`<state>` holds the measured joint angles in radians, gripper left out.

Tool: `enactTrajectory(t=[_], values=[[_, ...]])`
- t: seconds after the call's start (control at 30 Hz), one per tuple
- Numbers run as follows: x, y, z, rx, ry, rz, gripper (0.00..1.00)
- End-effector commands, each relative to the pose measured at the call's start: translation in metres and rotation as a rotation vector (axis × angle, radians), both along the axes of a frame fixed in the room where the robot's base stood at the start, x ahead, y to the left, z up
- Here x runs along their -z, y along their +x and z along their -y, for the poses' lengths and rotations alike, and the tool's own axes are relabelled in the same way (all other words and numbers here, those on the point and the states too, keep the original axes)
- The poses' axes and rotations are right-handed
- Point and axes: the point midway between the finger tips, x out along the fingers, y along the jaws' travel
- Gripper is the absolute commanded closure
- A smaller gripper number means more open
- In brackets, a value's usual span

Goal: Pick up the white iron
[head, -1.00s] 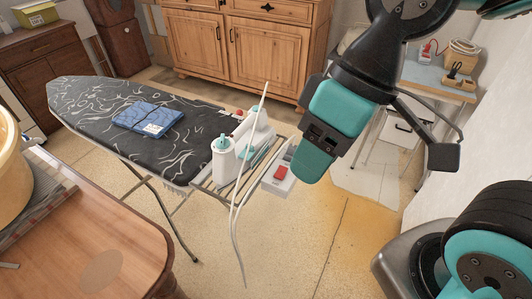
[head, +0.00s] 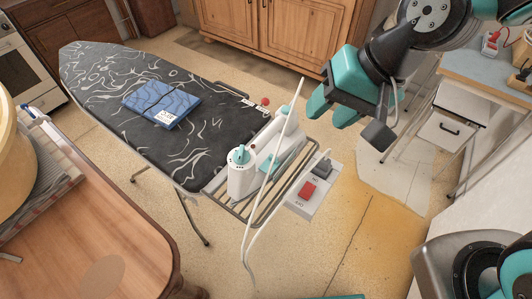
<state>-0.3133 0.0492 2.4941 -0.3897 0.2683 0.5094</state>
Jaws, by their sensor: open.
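The white iron (head: 282,137) with teal parts rests on the metal rack (head: 234,208) at the right end of the ironing board (head: 98,92). A white cord rises from it and hangs down in front of the rack.
A white switch box with a red switch (head: 310,193) sits at the rack's right edge. A wooden table (head: 110,225) stands at the front left. A wooden cabinet (head: 285,30) is behind.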

Motion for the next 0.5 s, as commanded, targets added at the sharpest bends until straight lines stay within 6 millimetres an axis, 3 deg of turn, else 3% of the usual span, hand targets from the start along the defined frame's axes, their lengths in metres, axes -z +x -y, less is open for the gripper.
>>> enactTrajectory(t=[0.03, 0.2, 0.33, 0.5], values=[[0.018, 0.014, -0.008, 0.105, 0.023, -0.031, 0.57], [0.063, 0.054, -0.023, 0.429, 0.115, -0.076, 0.57], [0.082, 0.068, -0.027, 0.553, 0.159, -0.090, 0.57], [0.101, 0.077, -0.036, 0.586, 0.171, -0.095, 0.57]])
